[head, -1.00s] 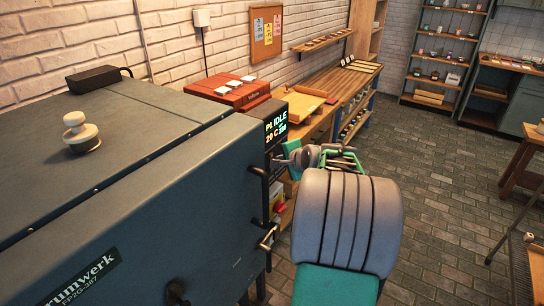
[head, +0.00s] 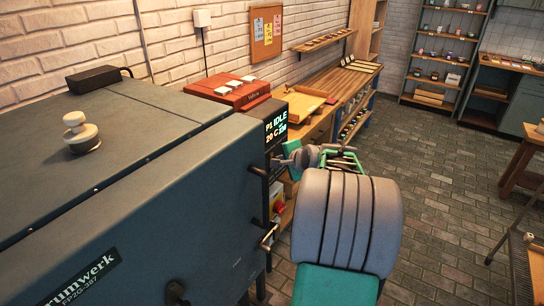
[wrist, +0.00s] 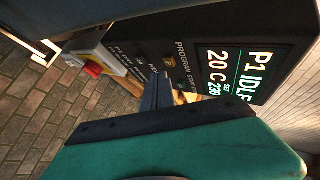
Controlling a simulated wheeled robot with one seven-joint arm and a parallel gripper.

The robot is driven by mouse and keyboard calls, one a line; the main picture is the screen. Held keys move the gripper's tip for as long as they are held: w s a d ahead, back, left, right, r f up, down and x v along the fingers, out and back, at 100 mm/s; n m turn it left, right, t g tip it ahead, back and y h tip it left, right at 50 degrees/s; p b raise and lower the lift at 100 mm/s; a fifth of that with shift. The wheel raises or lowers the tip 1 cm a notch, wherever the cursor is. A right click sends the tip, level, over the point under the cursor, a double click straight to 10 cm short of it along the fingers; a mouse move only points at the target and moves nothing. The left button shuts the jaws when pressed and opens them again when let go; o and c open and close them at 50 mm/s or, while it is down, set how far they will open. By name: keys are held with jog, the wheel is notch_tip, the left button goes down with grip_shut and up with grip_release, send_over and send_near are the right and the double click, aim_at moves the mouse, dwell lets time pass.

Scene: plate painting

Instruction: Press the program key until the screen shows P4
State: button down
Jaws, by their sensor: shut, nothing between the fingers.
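The kiln's control panel has a dark screen (head: 276,127), which reads P1 IDLE and 20 C, with a set value of 230. The screen also shows large in the wrist view (wrist: 232,72). Beside it, the word PROGRAM is printed along the panel next to a small amber key marked P (wrist: 169,62). My gripper (wrist: 154,76) is shut and empty, its fingertips pointing at the panel close to the P key. I cannot tell whether they touch the panel. In the head view my gripper (head: 284,160) is beside the panel, partly hidden by my arm.
The big grey kiln (head: 150,200) fills the left, with door handles sticking out. A wooden bench (head: 345,85) runs behind.

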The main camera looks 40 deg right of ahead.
jog(key=shift+w+a, duration=0.15)
jog(key=shift+w, duration=0.25)
jog(key=shift+w+a, duration=0.15)
jog(key=shift+w, duration=0.2)
dwell(0.6)
jog(key=shift+s+d, duration=0.25)
jog(key=shift+s, duration=0.5)
jog(key=shift+w+b, duration=0.15)
jog(key=shift+b, duration=0.25)
jog(key=shift+w+a, duration=0.1)
jog(key=shift+w, duration=0.15)
